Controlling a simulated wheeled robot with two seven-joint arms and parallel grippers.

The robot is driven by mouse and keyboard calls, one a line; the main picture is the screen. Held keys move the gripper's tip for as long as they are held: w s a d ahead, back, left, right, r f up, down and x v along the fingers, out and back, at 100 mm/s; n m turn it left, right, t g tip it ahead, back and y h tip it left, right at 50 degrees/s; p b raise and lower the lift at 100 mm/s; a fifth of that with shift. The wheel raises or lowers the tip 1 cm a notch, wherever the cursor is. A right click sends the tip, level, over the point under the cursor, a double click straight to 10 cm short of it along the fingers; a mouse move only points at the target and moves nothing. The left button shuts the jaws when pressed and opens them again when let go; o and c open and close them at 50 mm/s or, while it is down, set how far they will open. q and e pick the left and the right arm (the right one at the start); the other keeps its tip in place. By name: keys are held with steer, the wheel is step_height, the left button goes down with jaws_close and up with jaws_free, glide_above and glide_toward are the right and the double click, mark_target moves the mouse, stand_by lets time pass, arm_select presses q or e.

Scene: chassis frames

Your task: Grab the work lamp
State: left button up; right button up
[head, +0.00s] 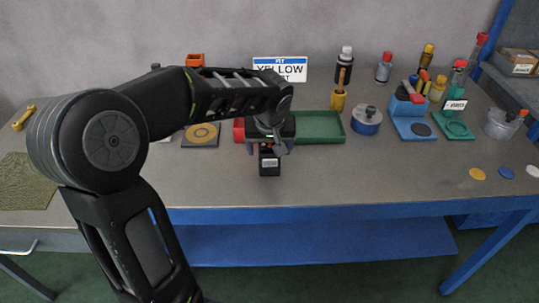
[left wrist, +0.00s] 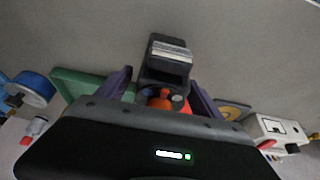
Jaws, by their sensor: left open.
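The work lamp (head: 270,166) appears to be the small black block with a pale face on the grey bench, near its front middle. In the left wrist view the lamp (left wrist: 169,54) shows a white ribbed face, with orange and grey round parts behind it. My left gripper (head: 272,149) reaches down over the lamp's back part. In the left wrist view its purple fingers stand open, one on each side of the lamp, with gaps visible. The gripper body hides part of the lamp. My right gripper is in no view.
A green tray (head: 320,127) lies close to the right of the lamp, and a red thing (head: 239,130) close to its left. A dark plate with a yellow ring (head: 201,134) is further left. A blue-based tin (head: 366,120) stands right. The bench front is clear.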

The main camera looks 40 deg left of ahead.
arm_select(q)
steer(key=shift+c, duration=0.2)
stand_by(0.3)
steer(key=shift+r, duration=0.1)
jaws_close()
stand_by(0.6)
